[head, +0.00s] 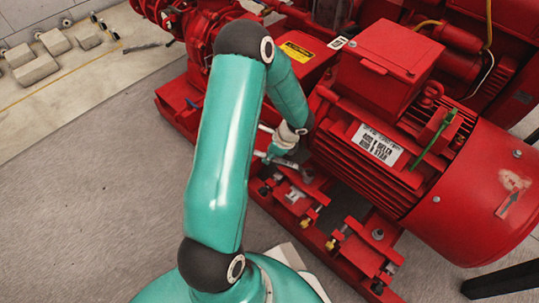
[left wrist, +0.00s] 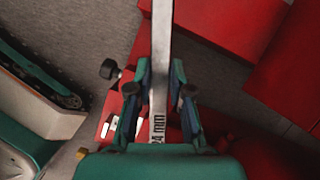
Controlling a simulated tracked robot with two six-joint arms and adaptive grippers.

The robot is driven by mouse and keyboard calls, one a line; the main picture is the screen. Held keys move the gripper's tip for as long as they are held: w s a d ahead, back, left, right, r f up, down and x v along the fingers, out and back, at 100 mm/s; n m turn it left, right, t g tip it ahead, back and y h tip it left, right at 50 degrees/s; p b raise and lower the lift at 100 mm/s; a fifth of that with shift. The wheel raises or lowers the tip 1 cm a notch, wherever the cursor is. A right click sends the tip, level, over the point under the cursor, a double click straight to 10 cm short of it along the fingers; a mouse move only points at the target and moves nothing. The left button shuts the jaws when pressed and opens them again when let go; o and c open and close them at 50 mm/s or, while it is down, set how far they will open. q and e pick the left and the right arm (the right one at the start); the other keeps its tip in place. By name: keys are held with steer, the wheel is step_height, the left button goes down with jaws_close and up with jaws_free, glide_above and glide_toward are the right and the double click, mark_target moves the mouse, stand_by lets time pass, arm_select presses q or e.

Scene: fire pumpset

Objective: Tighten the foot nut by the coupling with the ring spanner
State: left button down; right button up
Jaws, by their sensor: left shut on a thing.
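The ring spanner (left wrist: 161,50) is a flat grey bar marked "24 mm". In the left wrist view it runs up between my fingers and out of the top of the picture, so its far ring end is out of sight there. My left gripper (left wrist: 159,90) is shut on its shaft. In the head view my left gripper (head: 282,148) is low beside the red motor's (head: 440,175) coupling-side foot, partly hidden by my arm. I cannot make out the foot nut by the coupling, nor whether the spanner's ring is around it. My right gripper is not in view.
The red base frame (head: 315,238) carries motor feet with dark bolts and yellow-marked bolts (head: 330,243). A dark bolt head (left wrist: 109,69) stands left of the spanner in the left wrist view. Red pump parts (head: 205,30) are behind. Grey floor (head: 100,200) is free at left.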

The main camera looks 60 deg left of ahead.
arm_select(q)
steer(key=shift+f+b, duration=0.85)
steer(key=shift+f, duration=0.4)
steer(key=shift+s+d+n, duration=0.2)
steer(key=shift+s+n, duration=0.05)
steer(key=shift+n, duration=0.05)
stand_by(0.4)
steer(key=shift+r, duration=0.1)
steer(key=shift+r+p, duration=2.05)
steer(key=shift+r, duration=0.4)
